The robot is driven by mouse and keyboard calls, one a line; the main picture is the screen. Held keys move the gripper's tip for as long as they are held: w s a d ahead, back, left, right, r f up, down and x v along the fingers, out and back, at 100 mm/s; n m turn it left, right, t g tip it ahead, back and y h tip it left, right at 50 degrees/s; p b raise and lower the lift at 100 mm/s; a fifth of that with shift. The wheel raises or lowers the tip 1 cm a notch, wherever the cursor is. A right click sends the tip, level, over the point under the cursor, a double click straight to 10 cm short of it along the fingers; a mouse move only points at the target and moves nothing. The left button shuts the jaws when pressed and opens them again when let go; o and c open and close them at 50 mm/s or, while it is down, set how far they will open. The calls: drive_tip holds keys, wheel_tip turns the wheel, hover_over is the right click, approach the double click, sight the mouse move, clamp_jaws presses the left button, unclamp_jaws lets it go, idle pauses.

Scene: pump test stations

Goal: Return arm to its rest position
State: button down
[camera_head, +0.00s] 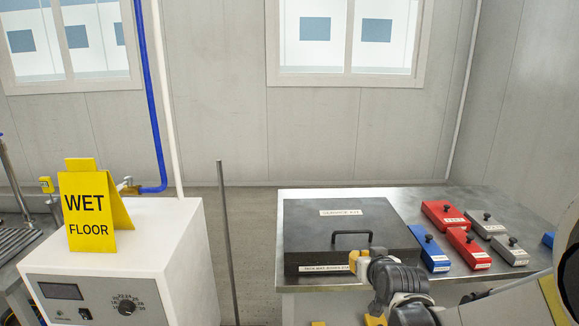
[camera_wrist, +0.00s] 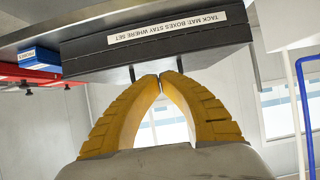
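My gripper (camera_wrist: 160,80) shows in the wrist view, its two yellow fingers curving together until the tips meet. I see nothing held between the tips. The dark case (camera_head: 345,229) lies closed on the metal table and carries a black handle (camera_head: 338,238) on its lid. In the wrist view the case (camera_wrist: 155,48) appears upside down, just beyond the fingertips. The handle's two posts show beside the tips; its bar is hidden there, and I cannot tell whether the fingers touch it. In the head view my arm's end covers the case's front right corner.
Red, grey and blue boxes (camera_head: 447,214) stand on the metal table (camera_head: 400,201) right of the case. A white unit (camera_head: 140,255) with a dial and a yellow wet floor sign (camera_head: 90,208) is at left. A thin upright rod (camera_head: 228,240) stands between the unit and the table.

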drive_tip(key=s+r+g, duration=0.1)
drive_tip(key=s+g, duration=0.1)
drive_tip(key=s, duration=1.2)
drive_tip(key=s+a+r+g, duration=0.1)
drive_tip(key=s+r+g, duration=0.1)
drive_tip(key=s, duration=1.1)
drive_tip(key=shift+s+a+r+g, duration=0.25)
drive_tip(key=shift+s+g, duration=0.15)
drive_tip(key=shift+g, duration=0.2)
